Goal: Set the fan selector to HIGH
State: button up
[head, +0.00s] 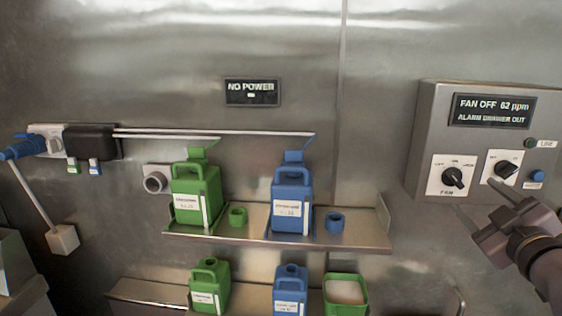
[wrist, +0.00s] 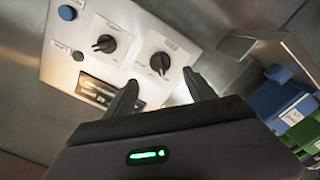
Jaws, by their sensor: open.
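The fan selector (head: 453,178) is a black rotary knob on a white plate marked FAN, on the left of the grey control box (head: 425,130). The box's display (head: 492,111) reads "FAN OFF 62 ppm" above a second, less clear line. My gripper (head: 474,196) is open and empty, in front of the box's lower edge. In the wrist view, which is turned about upside down, the fan selector (wrist: 160,63) lies beyond and roughly between my open fingertips (wrist: 159,78). No contact is visible. The small position labels are too blurred to read.
A second black knob (head: 505,170), a blue button (head: 537,176) and a green lamp (head: 530,143) are close on the right. A steel shelf (head: 340,238) holds green and blue jugs at the left. A "NO POWER" sign (head: 252,92) hangs above.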

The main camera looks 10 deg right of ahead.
aim_at(458, 182)
jog(key=shift+x, duration=3.5)
jog(key=shift+c, duration=0.2)
grip_shut()
